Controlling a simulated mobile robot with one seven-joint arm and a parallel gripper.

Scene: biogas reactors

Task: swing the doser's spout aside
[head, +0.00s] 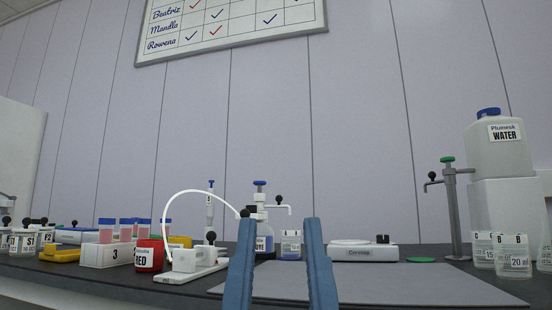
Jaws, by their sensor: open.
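The doser (260,197) is a bottle-top unit with a blue cap, on a bottle (265,243) with a dark blue base. Its white spout (283,207) points right and bends down at the tip, with a black knob above it. The spout tip is above a small labelled beaker (290,246) of blue liquid, which stands beside the bottle. My gripper (279,222) is open and empty, with its two blue fingers upright in the foreground. The doser and beaker show between and behind the fingers.
A grey mat (400,283) covers the front bench. A white device with a curved tube (190,262), a red jar (149,255) and a tube rack (107,253) stand left. A flat white scale (364,251), a grey tap stand (455,215), a water container (497,145) and beakers (513,257) stand right.

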